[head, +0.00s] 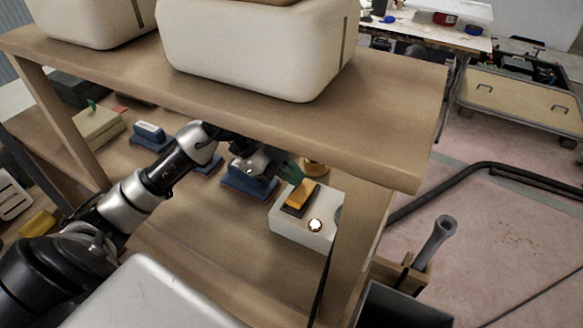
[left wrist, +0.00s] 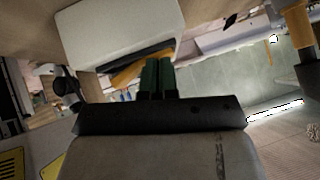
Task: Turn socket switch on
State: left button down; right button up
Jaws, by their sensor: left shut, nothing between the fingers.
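A white socket box (head: 287,232) sits on the lower wooden shelf near its right end. It has a yellow rocker switch (head: 302,194) in a dark frame and a round, bright spot with a yellowish rim (head: 316,225). My left gripper (head: 290,172) reaches under the upper shelf, its green fingers shut and empty, at the far end of the yellow switch. In the left wrist view the white box (left wrist: 115,32) is at the top, and the fingertips (left wrist: 158,62) overlap the yellow switch (left wrist: 128,77). I cannot tell whether they touch it. My right gripper is not in view.
The upper shelf (head: 400,130), holding cream bins (head: 255,45), overhangs my left arm. Blue-based blocks (head: 248,187) stand on the lower shelf left of the socket box. A shelf post (head: 355,250) stands just right of the box. The front lower shelf (head: 200,240) is bare.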

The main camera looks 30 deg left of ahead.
pick_arm(q)
jog(key=shift+s, duration=0.15)
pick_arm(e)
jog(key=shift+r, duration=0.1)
pick_arm(q)
jog(key=shift+s+r+p, duration=0.2)
jog(key=shift+s+p, duration=0.15)
jog(key=shift+s, duration=0.3)
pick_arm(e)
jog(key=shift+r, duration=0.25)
